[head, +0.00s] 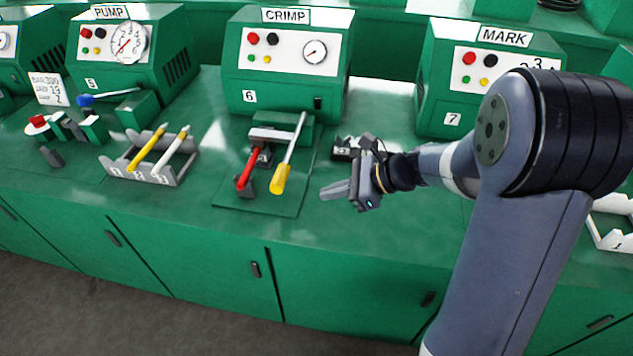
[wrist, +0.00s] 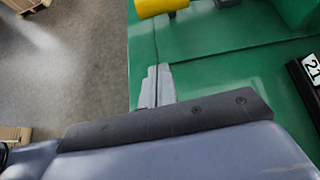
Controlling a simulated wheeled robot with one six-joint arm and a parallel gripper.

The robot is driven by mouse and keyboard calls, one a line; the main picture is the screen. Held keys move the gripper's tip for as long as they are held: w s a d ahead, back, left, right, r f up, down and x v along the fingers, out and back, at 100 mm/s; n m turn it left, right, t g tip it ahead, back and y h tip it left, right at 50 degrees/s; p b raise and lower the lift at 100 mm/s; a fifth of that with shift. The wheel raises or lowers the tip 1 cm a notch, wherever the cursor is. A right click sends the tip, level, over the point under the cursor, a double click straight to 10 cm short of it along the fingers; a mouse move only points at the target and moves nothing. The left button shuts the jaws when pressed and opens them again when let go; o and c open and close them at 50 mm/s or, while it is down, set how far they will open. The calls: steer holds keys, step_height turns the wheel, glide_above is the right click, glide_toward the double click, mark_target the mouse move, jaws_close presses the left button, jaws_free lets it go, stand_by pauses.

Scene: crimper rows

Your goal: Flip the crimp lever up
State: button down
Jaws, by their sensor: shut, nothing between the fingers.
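The CRIMP station (head: 287,62) stands at the back centre with a crimper on a green plate (head: 238,200) in front of it. A lever with a yellow grip (head: 281,179) and a pale rod slopes down toward the front edge. A shorter red handle (head: 247,170) lies left of it, also sloping down. I cannot tell which of the two is the crimp lever. My gripper (head: 328,191) is shut and empty, right of the yellow grip and apart from it. In the wrist view, my closed fingertips (wrist: 157,72) point toward the yellow grip (wrist: 162,6), which is cut off at the top edge.
A small dark block with a number label (head: 345,149) lies behind my gripper; a dark numbered block (wrist: 310,70) shows in the wrist view. A grey rack (head: 143,174) with yellow and white handles stands left. The MARK station (head: 490,75) stands right. Counter ahead of the plate is clear.

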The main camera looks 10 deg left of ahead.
steer(key=shift+w+d+f+m, duration=0.1)
steer(key=shift+w+f+m, duration=0.05)
steer(key=shift+w, duration=0.25)
steer(key=shift+w+d+f+m, duration=0.1)
steer(key=shift+w+f+m, duration=0.05)
steer(key=shift+w, duration=0.2)
steer(key=x, duration=1)
steer(key=shift+r, duration=0.1)
steer(key=r, duration=0.2)
steer(key=shift+a+r+p, duration=0.3)
steer(key=shift+a+r, duration=0.15)
steer(key=shift+r, duration=0.55)
steer(key=shift+r, duration=0.1)
